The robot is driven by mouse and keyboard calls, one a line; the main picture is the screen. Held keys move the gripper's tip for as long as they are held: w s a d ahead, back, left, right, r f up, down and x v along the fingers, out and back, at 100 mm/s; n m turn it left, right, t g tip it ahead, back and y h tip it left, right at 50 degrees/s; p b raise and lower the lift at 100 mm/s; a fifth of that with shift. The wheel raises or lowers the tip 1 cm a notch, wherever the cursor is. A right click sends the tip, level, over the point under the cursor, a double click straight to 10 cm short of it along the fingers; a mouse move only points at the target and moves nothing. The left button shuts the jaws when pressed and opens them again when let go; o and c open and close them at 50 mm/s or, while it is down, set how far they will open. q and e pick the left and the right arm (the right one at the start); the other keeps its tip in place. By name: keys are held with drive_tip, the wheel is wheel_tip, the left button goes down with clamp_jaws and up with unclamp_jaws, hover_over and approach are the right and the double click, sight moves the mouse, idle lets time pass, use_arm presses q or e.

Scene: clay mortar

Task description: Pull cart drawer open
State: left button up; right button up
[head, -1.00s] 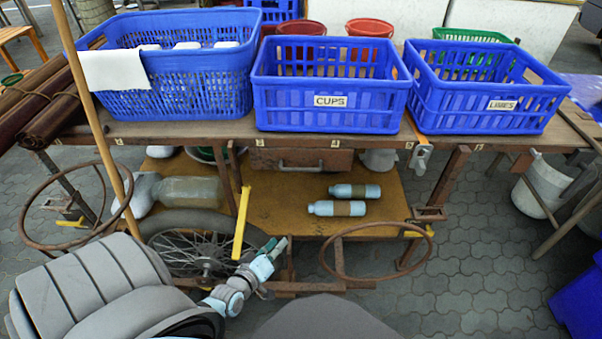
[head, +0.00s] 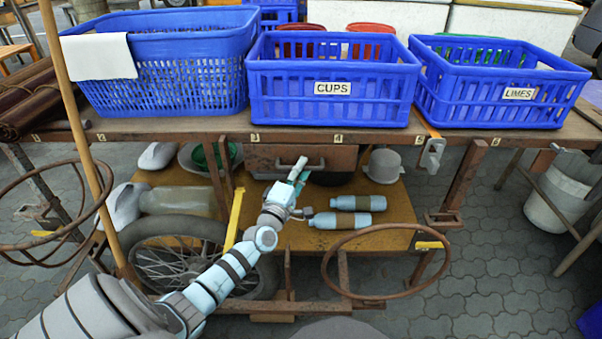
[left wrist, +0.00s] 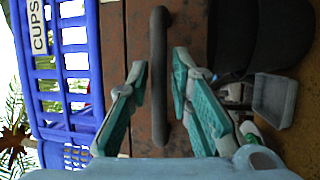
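The drawer (head: 335,158) is a worn reddish-brown box front under the cart's tabletop, below the CUPS crate. It looks closed. Its dark handle shows in the left wrist view (left wrist: 158,75) as a bar running up the picture, with the brown drawer front (left wrist: 188,25) behind it. My left gripper (head: 298,172) is at the drawer front, at the handle. In the left wrist view its two teal fingers (left wrist: 159,72) are open, one on each side of the handle, with gaps visible. My right gripper is in neither view.
The CUPS crate (head: 333,97), LIMES crate (head: 490,90) and a larger blue basket (head: 190,75) stand on the tabletop (head: 220,127). Bottles (head: 345,220) and a pale pot (head: 383,166) sit on the lower shelf. A rusty ring (head: 385,235) and a wooden pole (head: 75,120) stand in front.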

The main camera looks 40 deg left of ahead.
use_arm(q)
drive_tip(key=shift+w+r, duration=0.1)
drive_tip(key=shift+w, duration=0.15)
drive_tip(key=shift+c, duration=0.2)
clamp_jaws()
